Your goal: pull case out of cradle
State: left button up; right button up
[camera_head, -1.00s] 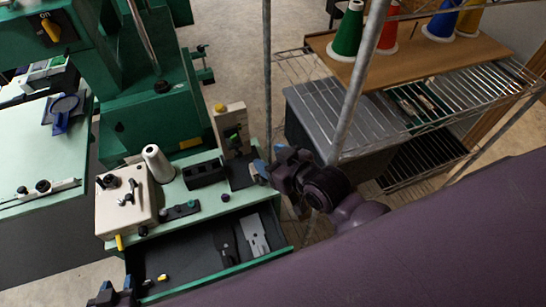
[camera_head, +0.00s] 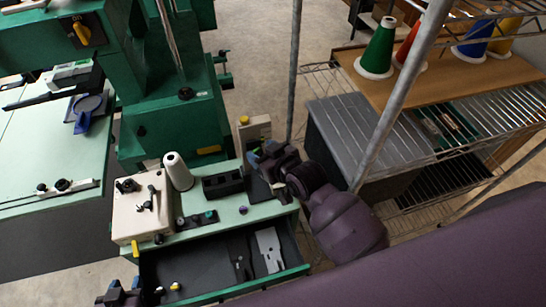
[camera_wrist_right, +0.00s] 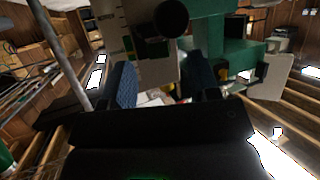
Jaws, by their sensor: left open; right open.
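My right gripper (camera_head: 258,160) is at the right edge of the green bench, close to an upright cream block (camera_head: 256,129) with a yellow knob on top. It is open, with blue finger pads. In the right wrist view the open fingers (camera_wrist_right: 163,92) stand apart, with the cream block (camera_wrist_right: 124,38) and a black round part (camera_wrist_right: 168,22) beyond them. I cannot tell which part is the case or the cradle; the gripper hides the block's lower front. My left gripper (camera_head: 122,294) is low at the left, partly cut off by the frame, and open.
A cream box with knobs (camera_head: 140,208), a white thread cone (camera_head: 178,172) and a black slotted holder (camera_head: 222,184) stand on the bench. An open drawer (camera_head: 200,264) juts out in front. A wire shelf (camera_head: 480,128) with coloured cones is at the right.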

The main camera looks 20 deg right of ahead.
jog(key=shift+x, duration=0.9)
jog(key=c, duration=1)
grip_shut()
jog(key=shift+r, duration=3)
jog(key=shift+r, duration=2.05)
